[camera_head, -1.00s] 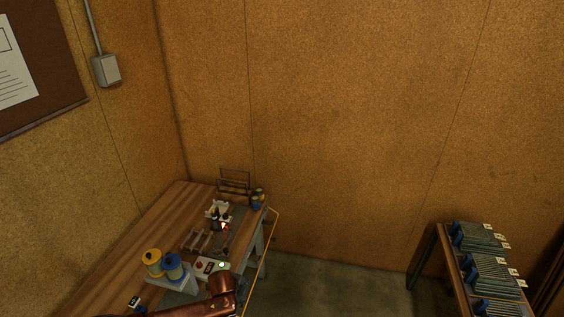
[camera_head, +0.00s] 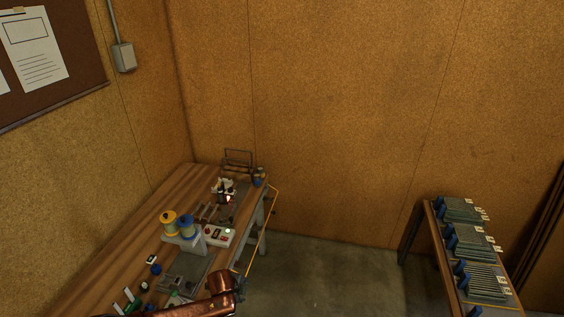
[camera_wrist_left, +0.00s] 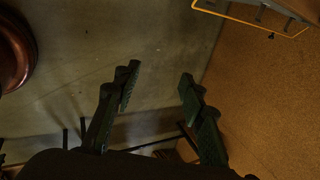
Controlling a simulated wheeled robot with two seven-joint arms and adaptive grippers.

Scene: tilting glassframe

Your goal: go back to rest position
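My left gripper (camera_wrist_left: 158,90) shows in the left wrist view with its two dark fingers spread apart and nothing between them. It hangs over bare floor beside the wall. My right gripper is in neither view.
The workbench holds yellow and blue spools (camera_head: 187,225), a button box (camera_head: 219,236) and small fixtures. A yellow rail (camera_head: 264,237) runs along its right edge. A rack table (camera_head: 430,236) with panel stacks stands right. The floor (camera_head: 325,275) between is clear.

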